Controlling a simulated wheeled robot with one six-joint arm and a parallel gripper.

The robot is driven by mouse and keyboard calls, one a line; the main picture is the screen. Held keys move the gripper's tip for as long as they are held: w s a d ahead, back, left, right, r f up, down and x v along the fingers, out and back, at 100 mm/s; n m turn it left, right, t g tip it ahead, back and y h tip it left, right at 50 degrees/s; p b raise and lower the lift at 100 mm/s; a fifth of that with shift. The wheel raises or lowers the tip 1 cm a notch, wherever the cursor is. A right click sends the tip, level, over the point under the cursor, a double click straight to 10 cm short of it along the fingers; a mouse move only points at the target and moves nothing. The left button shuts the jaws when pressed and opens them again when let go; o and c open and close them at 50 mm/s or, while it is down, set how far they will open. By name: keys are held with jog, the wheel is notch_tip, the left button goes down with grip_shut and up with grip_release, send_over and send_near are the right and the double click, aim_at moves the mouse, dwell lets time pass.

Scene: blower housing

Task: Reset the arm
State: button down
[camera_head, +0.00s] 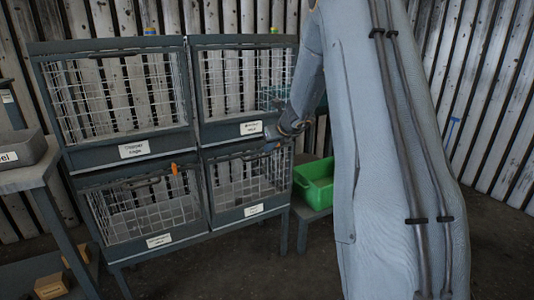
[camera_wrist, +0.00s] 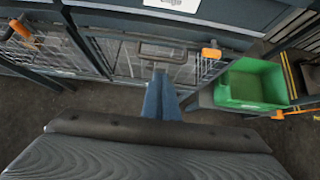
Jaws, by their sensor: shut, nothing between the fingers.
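My arm (camera_head: 395,150) stands large on the right of the head view, and its end reaches left to the wire cages. My gripper (camera_head: 274,143) is in front of the right-hand cages, close to the bar between upper and lower ones. In the wrist view my gripper (camera_wrist: 160,80) shows as two blue fingers lying together, with nothing visible between them. They point at the front of a wire cage; I cannot tell whether they touch it. The large arm hides part of the area behind it in the head view.
A rack holds upper cages (camera_head: 118,97) and lower cages (camera_head: 148,207) with labels. An orange piece (camera_head: 174,169) is on the lower left cage. A green bin (camera_head: 314,183) stands right of the rack. A grey tray (camera_head: 22,150) is at the left edge. Dark floor lies in front.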

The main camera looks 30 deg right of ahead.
jog(key=shift+v, duration=1.45)
